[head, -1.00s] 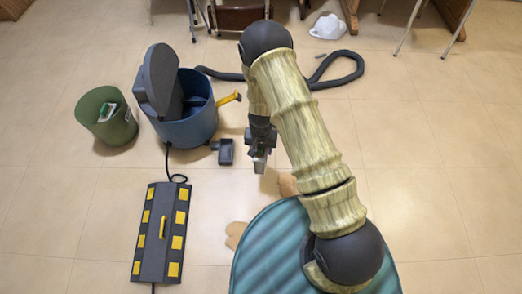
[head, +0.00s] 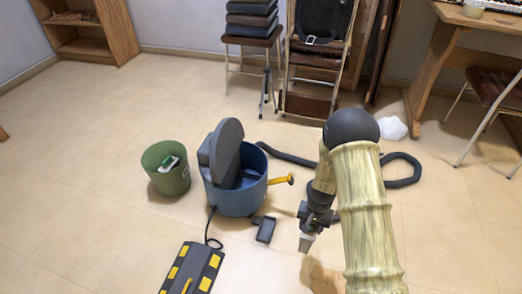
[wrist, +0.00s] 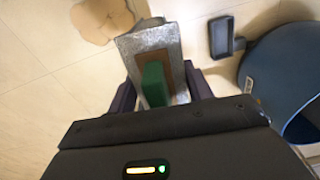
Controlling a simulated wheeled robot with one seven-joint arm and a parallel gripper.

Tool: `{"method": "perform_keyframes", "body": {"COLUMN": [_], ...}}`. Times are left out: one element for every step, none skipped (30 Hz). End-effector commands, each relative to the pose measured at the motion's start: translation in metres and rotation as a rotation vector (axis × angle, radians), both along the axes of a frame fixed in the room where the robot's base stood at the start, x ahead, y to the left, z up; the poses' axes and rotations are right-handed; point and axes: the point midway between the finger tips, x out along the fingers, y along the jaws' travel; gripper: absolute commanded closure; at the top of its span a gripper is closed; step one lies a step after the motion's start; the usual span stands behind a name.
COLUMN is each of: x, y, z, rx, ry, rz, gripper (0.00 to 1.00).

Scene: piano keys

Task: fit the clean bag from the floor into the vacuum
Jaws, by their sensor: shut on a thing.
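My gripper (head: 312,220) is shut on a silvery-grey bag (wrist: 128,45) with a brown collar and a green block, seen between the fingers in the wrist view. In the head view, the bag's pale end (head: 306,243) hangs below the gripper, above the floor. The vacuum (head: 236,196) is a blue drum with its dark lid (head: 227,145) raised and a yellow handle on its right. My gripper is to the right of the drum, apart from it. In the wrist view, part of the drum (wrist: 262,68) shows at right. The drum's inside is mostly hidden.
A green bin (head: 168,178) holding a green and white item stands left of the vacuum. A dark floor nozzle (head: 266,229), a black-and-yellow ramp (head: 192,270) and a hose (head: 402,170) lie around it. A white crumpled thing (head: 393,128) and a tan lobed thing (wrist: 100,20) are on the floor.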

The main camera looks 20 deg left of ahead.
Motion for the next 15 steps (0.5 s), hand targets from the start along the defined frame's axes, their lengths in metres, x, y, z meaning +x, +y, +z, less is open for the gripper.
{"method": "perform_keyframes", "body": {"x": [0.007,0.01,0.014,0.016,0.018,0.021,0.022,0.023,0.025,0.026,0.026,0.026,0.027,0.026,0.026], "y": [-0.01,-0.015,-0.023,-0.029,-0.035,-0.043,-0.05,-0.057,-0.066,-0.072,-0.079,-0.087,-0.092,-0.098,-0.103], "z": [0.034,0.047,0.065,0.078,0.091,0.108,0.121,0.134,0.15,0.162,0.174,0.187,0.197,0.204,0.213], "rx": [0.006,0.008,0.01,0.011,0.011,0.011,0.01,0.009,0.006,0.004,0.001,-0.003,-0.007,-0.009,-0.013], "ry": [-0.007,-0.007,-0.008,-0.009,-0.008,-0.009,-0.008,-0.01,-0.009,-0.01,-0.009,-0.009,-0.008,-0.007,-0.007], "rz": [0.006,0.013,0.023,0.031,0.039,0.048,0.055,0.062,0.071,0.077,0.084,0.091,0.098,0.102,0.109], "gripper": [0.88,0.88,0.88,0.88,0.88,0.88,0.88,0.88,0.88,0.88,0.88,0.88,0.88,0.88,0.88]}}
